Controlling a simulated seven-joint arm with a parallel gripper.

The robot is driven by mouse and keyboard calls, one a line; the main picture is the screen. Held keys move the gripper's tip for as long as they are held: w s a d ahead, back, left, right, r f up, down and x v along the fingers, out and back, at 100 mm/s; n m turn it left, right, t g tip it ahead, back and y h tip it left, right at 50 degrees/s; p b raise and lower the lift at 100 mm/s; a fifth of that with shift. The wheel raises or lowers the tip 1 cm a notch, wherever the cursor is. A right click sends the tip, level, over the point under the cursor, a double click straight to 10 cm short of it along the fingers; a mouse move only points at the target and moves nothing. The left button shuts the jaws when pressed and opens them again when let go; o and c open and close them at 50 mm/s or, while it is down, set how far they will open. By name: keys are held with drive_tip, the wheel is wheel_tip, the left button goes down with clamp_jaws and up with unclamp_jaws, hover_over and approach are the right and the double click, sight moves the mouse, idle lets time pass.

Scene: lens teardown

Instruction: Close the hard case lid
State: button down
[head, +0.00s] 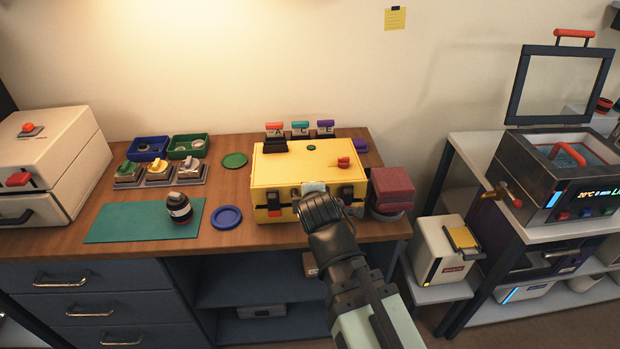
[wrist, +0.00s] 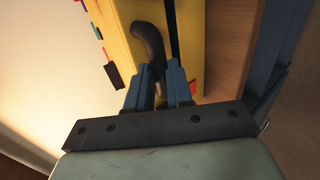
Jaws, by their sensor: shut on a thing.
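The yellow hard case (head: 300,172) stands at the right part of the wooden bench. Its lid lies about level over the base, and I cannot tell whether it is fully seated. Dark latches sit on the front at the left (head: 273,201) and right (head: 347,195). My gripper (wrist: 157,97) is at the middle of the case front. In the wrist view its fingers are shut on a dark curved handle (wrist: 148,42), and a dark line runs along the yellow case (wrist: 190,60) beside it. My arm hides part of the front in the head view.
A dark red box (head: 392,187) stands right of the case. A blue disc (head: 227,217) and a green mat (head: 125,222) with a dark jar (head: 179,208) lie to the left. Cards marked A, C, E (head: 300,128) stand behind the case.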

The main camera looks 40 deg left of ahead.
drive_tip(key=shift+s+d+f, duration=0.15)
drive_tip(key=shift+f, duration=0.55)
drive_tip(key=shift+s+d+f, duration=0.1)
drive_tip(key=shift+f, duration=0.55)
drive_tip(key=shift+s+d+f, duration=0.15)
drive_tip(key=shift+f, duration=0.55)
drive_tip(key=c, duration=1)
unclamp_jaws()
drive_tip(key=shift+c, duration=0.2)
drive_tip(key=shift+w+r, duration=0.1)
drive_tip(key=shift+r, duration=0.05)
wheel_tip(320, 180, up, 10)
drive_tip(key=shift+a, duration=0.2)
drive_tip(key=shift+r, duration=0.1)
